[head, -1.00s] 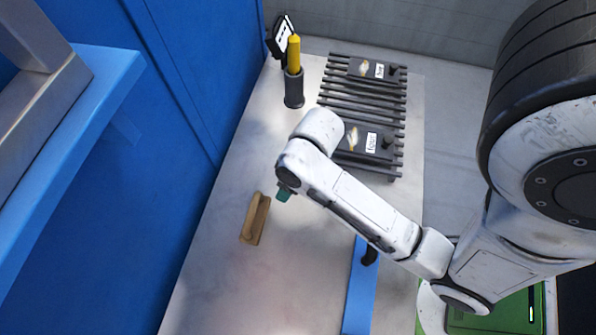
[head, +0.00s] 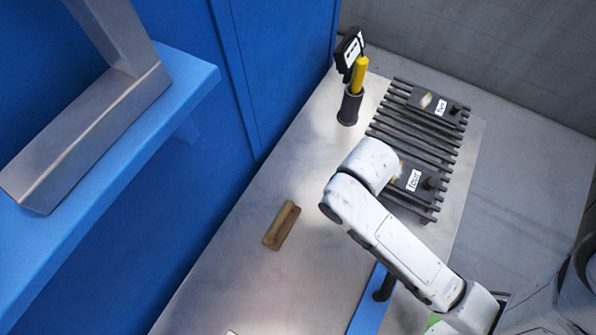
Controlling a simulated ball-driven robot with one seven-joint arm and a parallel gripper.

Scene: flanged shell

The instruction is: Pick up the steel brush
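A brown, wood-coloured block with a raised grip, which looks like the steel brush (head: 282,226), lies on the pale table in the head view. It is left of my arm and slightly below its bend, with clear table between them. No bristles can be made out from above. My white arm reaches in from the lower right. My gripper is hidden behind the arm's links, so its fingers do not show. Nothing visible touches the brush.
A dark cup (head: 349,108) with a yellow-handled tool (head: 360,74) stands at the back. Black slatted rack (head: 408,130) holds labelled dark blocks, right. A blue strip (head: 370,305) lies in front. Blue wall (head: 285,70) and shelf (head: 190,85) border the left.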

